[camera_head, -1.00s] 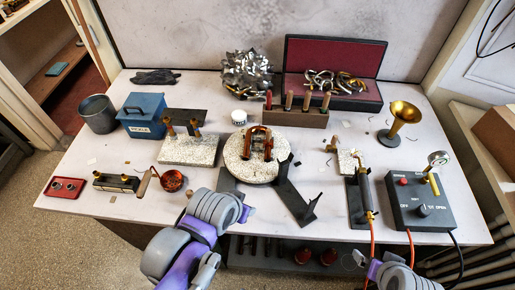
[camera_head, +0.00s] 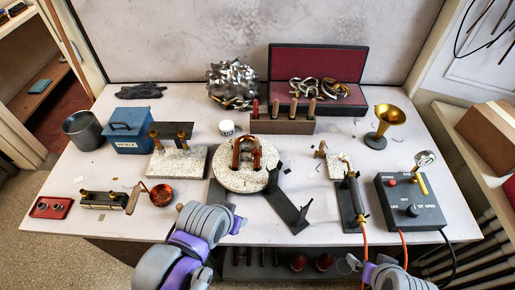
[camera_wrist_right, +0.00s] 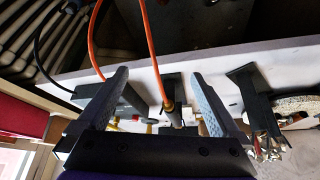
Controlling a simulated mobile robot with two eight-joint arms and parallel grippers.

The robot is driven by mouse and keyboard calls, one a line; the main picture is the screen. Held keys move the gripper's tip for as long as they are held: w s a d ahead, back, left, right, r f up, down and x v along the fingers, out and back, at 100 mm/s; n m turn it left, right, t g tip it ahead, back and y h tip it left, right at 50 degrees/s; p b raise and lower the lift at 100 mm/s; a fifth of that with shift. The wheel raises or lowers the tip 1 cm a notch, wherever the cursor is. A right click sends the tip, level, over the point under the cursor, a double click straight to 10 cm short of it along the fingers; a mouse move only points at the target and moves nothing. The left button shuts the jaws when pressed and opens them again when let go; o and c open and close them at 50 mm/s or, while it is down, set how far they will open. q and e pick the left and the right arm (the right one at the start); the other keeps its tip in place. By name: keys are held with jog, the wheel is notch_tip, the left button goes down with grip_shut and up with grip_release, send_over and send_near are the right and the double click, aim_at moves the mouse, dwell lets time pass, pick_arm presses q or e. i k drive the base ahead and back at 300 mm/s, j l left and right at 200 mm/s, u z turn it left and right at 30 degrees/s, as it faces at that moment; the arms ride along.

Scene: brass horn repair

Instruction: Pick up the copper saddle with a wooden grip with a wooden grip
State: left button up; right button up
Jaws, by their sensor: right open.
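A copper-coloured arched piece (camera_head: 247,153), which looks like the copper saddle, stands on the round speckled slab (camera_head: 228,177) at the middle of the bench. I cannot make out its wooden grip clearly. My right gripper (camera_wrist_right: 160,92) is open with nothing between its fingers. In the right wrist view it is near the bench's front edge, with the torch (camera_wrist_right: 172,112) beyond and between the fingers. My left arm reaches in at the lower left of the head view, in front of the slab; its jaws do not show.
A dark angled bracket (camera_head: 289,205) lies right of the slab. A rack (camera_head: 283,126) of wooden-handled tools stands behind it. The torch stand (camera_head: 351,205) and control box (camera_head: 412,207) are at right. A copper ladle (camera_head: 162,194) lies at left. Orange hoses hang over the front edge.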

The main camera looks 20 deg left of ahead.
aim_at(256, 150)
jog(key=k+j+u, duration=0.3)
jog(key=j+u, duration=0.35)
jog(key=k+j+u, duration=0.1)
jog(key=j+u, duration=0.2)
jog(key=j, duration=0.2)
jog(key=j+u, duration=0.3)
jog(key=j, duration=0.15)
jog(key=i+l, duration=0.3)
jog(key=l, duration=0.25)
